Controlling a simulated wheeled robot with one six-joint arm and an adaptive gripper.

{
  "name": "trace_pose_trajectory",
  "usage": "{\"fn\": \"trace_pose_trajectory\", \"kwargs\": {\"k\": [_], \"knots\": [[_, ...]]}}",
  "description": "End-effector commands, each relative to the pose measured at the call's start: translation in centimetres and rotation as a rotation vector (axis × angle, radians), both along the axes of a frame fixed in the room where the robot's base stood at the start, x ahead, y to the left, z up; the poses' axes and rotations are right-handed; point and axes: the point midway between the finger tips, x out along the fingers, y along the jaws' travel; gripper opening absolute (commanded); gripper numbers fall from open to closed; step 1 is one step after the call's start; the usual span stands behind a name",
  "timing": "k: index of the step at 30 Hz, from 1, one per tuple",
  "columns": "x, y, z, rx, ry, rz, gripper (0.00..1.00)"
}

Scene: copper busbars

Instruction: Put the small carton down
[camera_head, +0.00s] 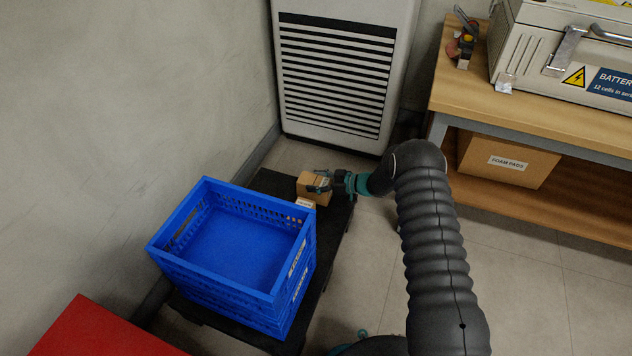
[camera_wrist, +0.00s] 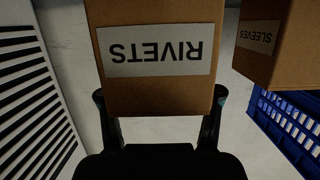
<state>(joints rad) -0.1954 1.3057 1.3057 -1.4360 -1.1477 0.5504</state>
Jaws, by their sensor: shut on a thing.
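The small brown carton (camera_wrist: 155,88) is labelled RIVETS, and the label reads upside down in the wrist view. My gripper (camera_wrist: 158,110) is shut on it, with one dark finger at each side. In the head view my gripper (camera_head: 324,183) reaches in from the right and holds a brown carton (camera_head: 312,187) over or at the far end of a low black platform (camera_head: 272,183). I cannot tell whether the carton's underside touches anything. A second carton (camera_wrist: 268,45), labelled SLEEVES, stands close to the right of it in the wrist view, with a gap between.
A blue crate (camera_head: 293,290) stands on the platform, nearer than the carton, and looks empty. A white louvred cabinet (camera_head: 346,14) stands behind. A workbench (camera_head: 455,98) with a battery case (camera_head: 520,62) is at right. A red object (camera_head: 100,332) is at lower left.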

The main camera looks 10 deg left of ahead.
Motion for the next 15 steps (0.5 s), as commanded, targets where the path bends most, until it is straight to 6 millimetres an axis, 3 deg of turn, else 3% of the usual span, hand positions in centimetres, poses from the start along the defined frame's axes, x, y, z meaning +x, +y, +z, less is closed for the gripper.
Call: {"fn": "trace_pose_trajectory", "kwargs": {"k": [4, 5, 8, 15], "knots": [[-0.01, 0.03, -0.36, 0.001, 0.0, 0.0, 0.17], [-0.03, 0.02, -0.39, 0.0, 0.0, 0.001, 0.67], [-0.04, 0.02, -0.3, 0.0, 0.001, 0.001, 0.89], [-0.04, 0.02, -0.29, 0.0, 0.001, 0.001, 0.89]]}}
